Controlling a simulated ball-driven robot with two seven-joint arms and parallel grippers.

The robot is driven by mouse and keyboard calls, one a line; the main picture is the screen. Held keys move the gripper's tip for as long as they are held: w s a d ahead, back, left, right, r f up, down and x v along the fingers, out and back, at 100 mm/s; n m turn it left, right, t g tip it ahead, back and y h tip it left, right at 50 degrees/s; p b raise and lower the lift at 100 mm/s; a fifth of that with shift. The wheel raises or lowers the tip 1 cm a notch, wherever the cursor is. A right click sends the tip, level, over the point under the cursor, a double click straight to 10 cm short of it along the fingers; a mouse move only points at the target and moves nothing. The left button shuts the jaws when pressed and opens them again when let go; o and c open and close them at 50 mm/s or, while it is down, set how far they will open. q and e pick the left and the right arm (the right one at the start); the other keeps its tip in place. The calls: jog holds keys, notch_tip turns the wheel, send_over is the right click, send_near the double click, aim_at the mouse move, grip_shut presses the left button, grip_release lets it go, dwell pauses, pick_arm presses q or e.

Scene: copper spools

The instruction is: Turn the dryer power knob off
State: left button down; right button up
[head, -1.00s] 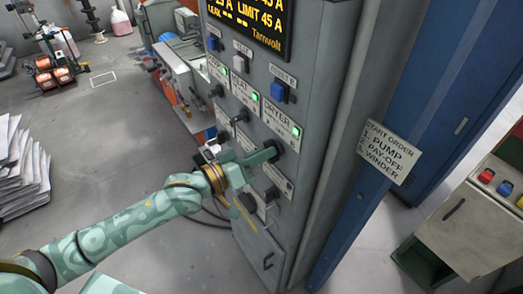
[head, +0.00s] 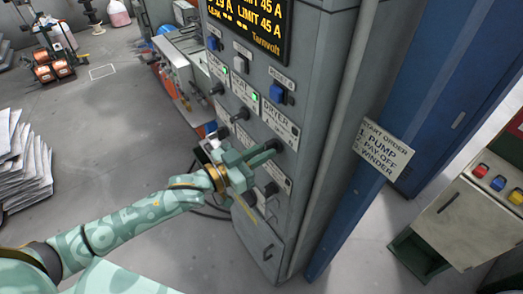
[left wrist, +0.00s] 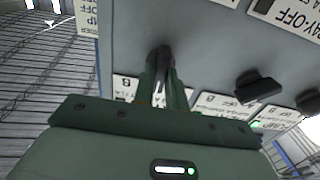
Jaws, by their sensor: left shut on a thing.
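The dryer power knob (head: 276,145) is a dark rotary knob on the grey panel, below the DRYER label (head: 280,124). The small lamp on that label looks dark. My left gripper (head: 264,153) is shut on the knob, and its fingers hide most of it. In the left wrist view the two green fingers (left wrist: 163,80) close around the dark knob (left wrist: 163,55) against the panel. My right gripper is not in view.
Two neighbouring labels have green lamps lit (head: 254,96). Other dark knobs (head: 241,115) and a lower knob (head: 271,189) sit close by. An amber display (head: 250,20) is above. A blue post (head: 400,120) with a start-order sign (head: 384,148) stands right.

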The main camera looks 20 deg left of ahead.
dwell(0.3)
pick_arm(q)
jog(key=c, duration=1.4)
grip_release()
jog(key=shift+c, duration=0.2)
jog(key=b+v, duration=0.3)
jog(key=v, duration=1.3)
jog(key=shift+a, duration=0.15)
jog(key=shift+s, duration=0.1)
